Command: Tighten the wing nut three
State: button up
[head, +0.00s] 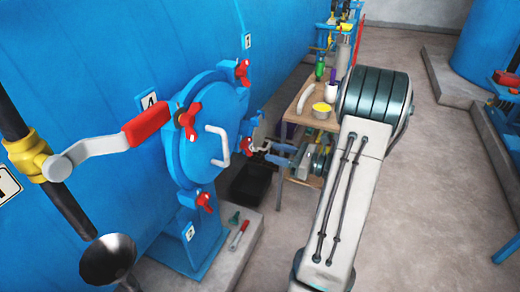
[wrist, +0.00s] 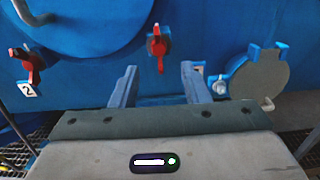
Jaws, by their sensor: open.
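The blue round autoclave door (head: 208,150) has red wing nuts around its rim. The wing nut on its right side, taken as wing nut three, shows partly in the head view (head: 247,145) and upper middle in the wrist view (wrist: 156,46). There its red wings stand roughly upright. My gripper (head: 268,154) is at the door's right side. In the wrist view my gripper (wrist: 158,78) is open and empty, its fingers pointing toward this nut, which appears beyond and between the tips. No contact is visible. Label three is not visible.
Another red wing nut (wrist: 27,64) sits by label 2 at left. A round grey cap in a blue bracket (wrist: 258,78) is on the right. A wooden cart (head: 312,110) with bottles stands close behind my arm. A black bin (head: 252,182) is below. A red-handled lever (head: 110,145) protrudes left.

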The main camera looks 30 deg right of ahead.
jog(key=shift+v, duration=1.7)
jog(key=shift+d, duration=0.1)
